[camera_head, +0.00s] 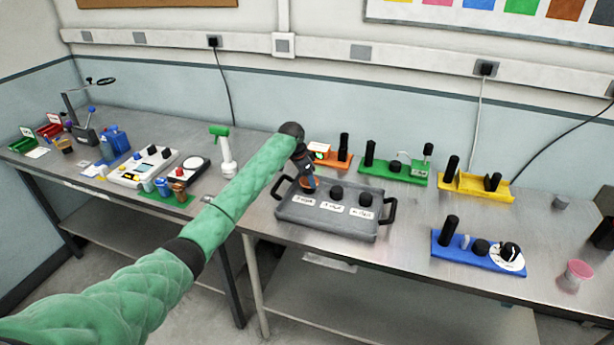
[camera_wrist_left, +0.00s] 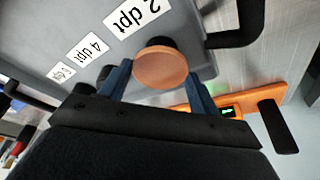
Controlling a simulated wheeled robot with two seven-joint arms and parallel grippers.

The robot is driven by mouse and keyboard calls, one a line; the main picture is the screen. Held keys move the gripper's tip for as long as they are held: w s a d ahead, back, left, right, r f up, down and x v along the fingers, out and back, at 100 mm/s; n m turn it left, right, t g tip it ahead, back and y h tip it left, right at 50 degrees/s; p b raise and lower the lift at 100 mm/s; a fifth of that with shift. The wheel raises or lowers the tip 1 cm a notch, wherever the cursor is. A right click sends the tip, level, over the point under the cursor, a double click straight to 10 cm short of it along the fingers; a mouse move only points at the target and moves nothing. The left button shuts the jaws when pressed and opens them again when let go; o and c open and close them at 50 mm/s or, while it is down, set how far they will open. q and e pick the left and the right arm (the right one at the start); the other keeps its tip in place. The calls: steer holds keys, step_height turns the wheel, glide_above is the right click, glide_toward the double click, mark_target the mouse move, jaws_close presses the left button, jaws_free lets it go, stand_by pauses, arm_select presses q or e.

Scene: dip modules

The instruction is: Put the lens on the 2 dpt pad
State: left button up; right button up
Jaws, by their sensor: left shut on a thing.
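The lens is a round orange-brown disc (camera_wrist_left: 160,68) between the blue fingers of my left gripper (camera_wrist_left: 158,88) in the wrist view. My left gripper is shut on it. In the head view the gripper (camera_head: 306,178) is over the left end of the grey tray (camera_head: 325,222), with the lens (camera_head: 308,183) just below it. The 2 dpt label (camera_wrist_left: 138,15) lies beside a black round pad (camera_wrist_left: 160,43), which the lens partly covers in the wrist view. I cannot tell whether lens and pad touch. My right gripper is not in view.
Two more black pads (camera_head: 336,193) (camera_head: 365,199) stand in the tray, which has black handles (camera_head: 388,210). Orange (camera_head: 343,162), green (camera_head: 393,173), yellow (camera_head: 483,190) and blue (camera_head: 475,257) stands with black posts are behind and right. Bare bench (camera_head: 415,215) lies right of the tray.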

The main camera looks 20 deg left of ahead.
arm_select(q)
steer(key=o, duration=0.9)
steer(key=shift+f, duration=0.15)
steer(key=shift+o, duration=0.2)
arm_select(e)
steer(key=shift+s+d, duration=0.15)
arm_select(q)
steer(key=shift+r, duration=0.35)
steer(key=shift+b+v, duration=0.6)
steer(key=shift+v, duration=0.4)
steer(key=b+v, duration=0.2)
steer(key=v, duration=0.7)
steer(key=shift+r+b, duration=0.3)
steer(key=shift+b, duration=0.05)
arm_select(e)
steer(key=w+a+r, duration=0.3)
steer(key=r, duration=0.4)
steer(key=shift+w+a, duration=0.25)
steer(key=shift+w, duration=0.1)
arm_select(q)
steer(key=shift+a, duration=0.1)
